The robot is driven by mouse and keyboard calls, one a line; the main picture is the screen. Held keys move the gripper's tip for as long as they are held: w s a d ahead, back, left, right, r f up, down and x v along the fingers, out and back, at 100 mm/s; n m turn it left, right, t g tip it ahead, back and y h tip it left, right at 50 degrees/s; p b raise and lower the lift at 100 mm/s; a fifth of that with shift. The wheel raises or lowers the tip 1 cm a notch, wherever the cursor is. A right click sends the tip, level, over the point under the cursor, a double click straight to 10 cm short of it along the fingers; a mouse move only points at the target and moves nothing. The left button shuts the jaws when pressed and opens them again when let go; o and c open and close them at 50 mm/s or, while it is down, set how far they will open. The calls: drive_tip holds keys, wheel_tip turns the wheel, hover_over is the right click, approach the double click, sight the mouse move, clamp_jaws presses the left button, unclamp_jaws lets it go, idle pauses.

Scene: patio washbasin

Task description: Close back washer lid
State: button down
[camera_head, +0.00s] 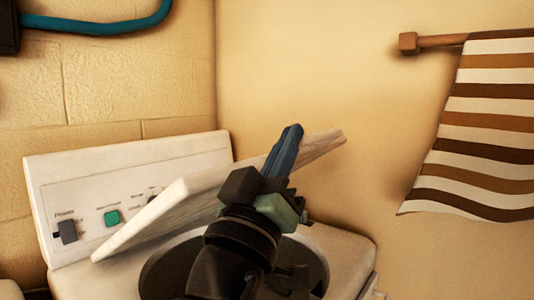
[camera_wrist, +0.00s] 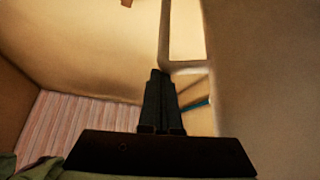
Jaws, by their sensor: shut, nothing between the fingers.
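The white washer lid (camera_head: 190,214) stands partly open and tilted above the dark round drum opening (camera_head: 170,272) of the washer. My gripper (camera_head: 291,133) is shut and empty. Its blue-grey fingers overlap the right part of the lid in the head view, with the tips showing above the lid's edge. I cannot tell whether they touch it. My wrist hides part of the lid and opening. In the wrist view, the shut fingers (camera_wrist: 158,76) point away beside a large plain panel (camera_wrist: 252,75) on the right, which may be the lid.
The washer's control panel (camera_head: 130,187), with a green button (camera_head: 112,218) and a dark switch (camera_head: 66,231), stands behind the lid. Walls close in the back and right. A striped cloth (camera_head: 475,135) hangs from a wooden rod at right. A teal hose (camera_head: 100,27) runs along the upper left.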

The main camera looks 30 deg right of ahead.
drive_tip(key=s+d+f+m+g+b, duration=0.1)
drive_tip(key=s+f+m+b, duration=0.1)
drive_tip(key=f+b, duration=0.8)
drive_tip(key=s+d+f+m+g+h+b, duration=0.1)
drive_tip(key=s+f+b, duration=0.4)
drive_tip(key=f+b, duration=0.6)
drive_tip(key=shift+s+d+f+m+g+h, duration=0.3)
drive_tip(key=shift+d+f+m, duration=0.25)
drive_tip(key=shift+f+m, duration=0.2)
drive_tip(key=shift+f, duration=0.1)
drive_tip(key=b+v, duration=0.2)
drive_tip(key=v, duration=1.1)
drive_tip(key=shift+b, duration=0.3)
drive_tip(key=shift+w+d, duration=0.1)
